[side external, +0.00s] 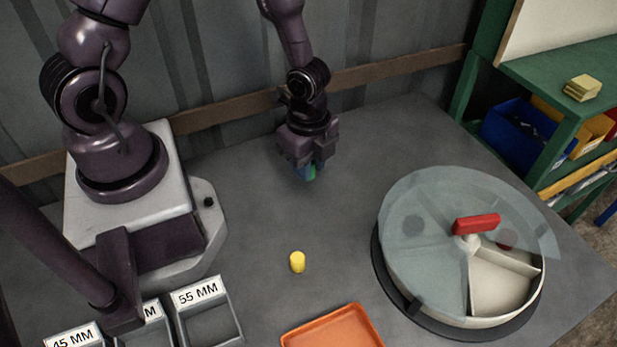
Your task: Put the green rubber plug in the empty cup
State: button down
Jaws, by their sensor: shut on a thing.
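My gripper (307,168) points down over the back middle of the table. It is shut on a small green thing (311,172), which looks like the green rubber plug. The fingers hide most of it, and I cannot tell how far it is above the table. A round, pale divided dish (500,285) stands at the right, well apart from my gripper. A clear lid (425,205) with a red handle (476,224) covers most of it. The uncovered part at the lower right looks empty. Dark round shapes show dimly in the dish. I see no separate cup.
A yellow plug (297,262) stands on the table (270,225) in front of my gripper. An orange tray (333,330) lies at the front edge. Labelled bins (212,325) stand at the front left. A green shelf (540,75) with coloured bins is at the right.

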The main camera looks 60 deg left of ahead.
notch_tip(320, 180, up, 4)
jog(key=shift+r, duration=0.1)
jog(key=shift+s+d, duration=0.1)
jog(key=shift+d, duration=0.25)
jog(key=w+d+r+m, duration=0.1)
jog(key=d+m, duration=0.1)
jog(key=d, duration=0.5)
jog(key=w+d+r+m, duration=0.1)
jog(key=w+d+m, duration=0.1)
jog(key=d, duration=0.5)
jog(key=w+d+m, duration=0.2)
jog(key=d+m, duration=0.1)
jog(key=d, duration=0.4)
jog(key=shift+w+d+r, duration=0.1)
jog(key=shift+r, duration=0.3)
jog(key=w+d+r+m, duration=0.1)
jog(key=w+d+r, duration=0.1)
jog(key=m, duration=0.1)
send_over(494, 292)
jog(key=f, duration=0.9)
jog(key=shift+s+a, duration=0.15)
jog(key=shift+s, duration=0.05)
jog(key=shift+w+f, duration=0.1)
jog(key=shift+f, duration=0.1)
jog(key=shift+w+f, duration=0.15)
jog(key=shift+f, duration=1.45)
